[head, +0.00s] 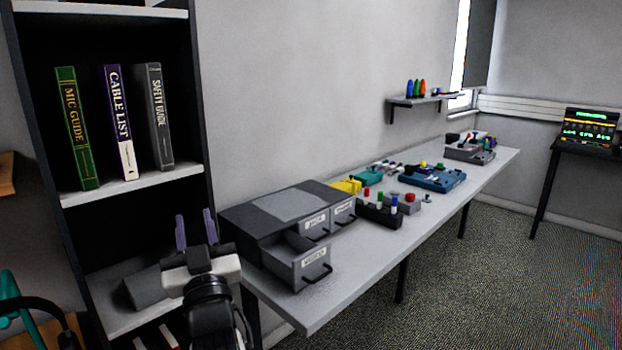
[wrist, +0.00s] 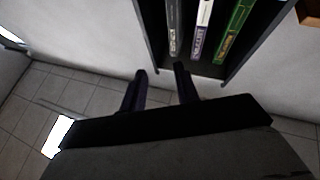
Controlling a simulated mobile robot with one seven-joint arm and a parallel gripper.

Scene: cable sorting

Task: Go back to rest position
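My gripper (head: 195,230) is at the lower left of the head view, in front of the dark bookshelf (head: 193,100) and left of the drawer unit. Its two purple fingers stand apart, with nothing seen between them. In the wrist view my gripper (wrist: 160,75) also shows its fingers apart, pointing toward the shelf and its books. The rest position itself is not marked in either view.
A grey drawer unit (head: 285,212) with one front drawer (head: 303,262) pulled out stands on the long table (head: 345,300), close right of my gripper. Several coloured devices lie farther along. Books, including a green one (head: 76,128), stand on the shelf. The right floor is clear.

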